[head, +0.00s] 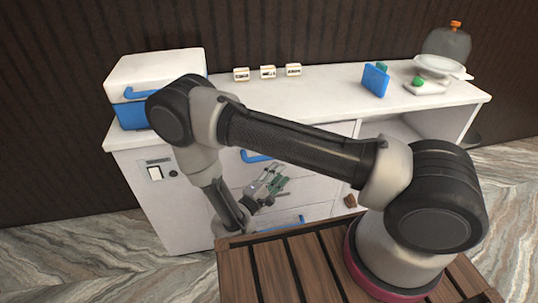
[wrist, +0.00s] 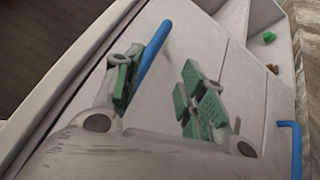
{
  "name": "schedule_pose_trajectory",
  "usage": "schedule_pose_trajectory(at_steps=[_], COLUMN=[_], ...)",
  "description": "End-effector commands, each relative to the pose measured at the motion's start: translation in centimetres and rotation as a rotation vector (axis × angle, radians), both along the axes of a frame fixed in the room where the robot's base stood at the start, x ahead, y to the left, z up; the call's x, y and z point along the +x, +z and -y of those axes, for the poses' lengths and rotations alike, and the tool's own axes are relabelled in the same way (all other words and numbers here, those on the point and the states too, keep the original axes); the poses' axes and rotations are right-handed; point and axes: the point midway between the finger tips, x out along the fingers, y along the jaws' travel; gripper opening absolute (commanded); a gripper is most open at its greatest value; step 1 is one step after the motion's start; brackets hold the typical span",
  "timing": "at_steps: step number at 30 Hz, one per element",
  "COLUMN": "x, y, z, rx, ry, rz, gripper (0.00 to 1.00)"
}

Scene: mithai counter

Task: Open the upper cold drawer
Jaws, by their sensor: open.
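The upper cold drawer (head: 235,174) is a white front in the counter and looks shut, flush with the fronts around it. Its blue bar handle (head: 257,157) is partly hidden by my arm in the head view. In the wrist view the blue handle (wrist: 152,52) runs slanting just beside the left finger, partly behind it. My gripper (head: 270,185) is open, with green pads, in front of the drawer and a little below the handle in the head view. In the wrist view my gripper (wrist: 160,95) shows an empty gap; I cannot tell whether the fingers straddle the bar.
A lower blue handle (head: 290,222) sits below; it also shows in the wrist view (wrist: 296,148). A blue-and-white cool box (head: 155,75), small boxes (head: 268,72), a blue item (head: 375,80) and a scale (head: 430,87) stand on the counter. An open shelf is at right.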

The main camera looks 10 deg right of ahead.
Motion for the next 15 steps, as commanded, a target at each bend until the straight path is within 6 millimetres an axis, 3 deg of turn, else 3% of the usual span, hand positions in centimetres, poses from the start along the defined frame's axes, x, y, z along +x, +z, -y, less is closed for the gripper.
schedule_pose_trajectory(at_steps=[3,7,15], x=[1.2,1.7,2.5], y=[0.4,0.8,1.3], z=[-1.7,-2.5,-1.6], rx=[0.093,0.17,0.24], ry=[0.087,0.139,0.151], rz=[0.137,0.248,0.344], gripper=[0.41,0.41,0.41])
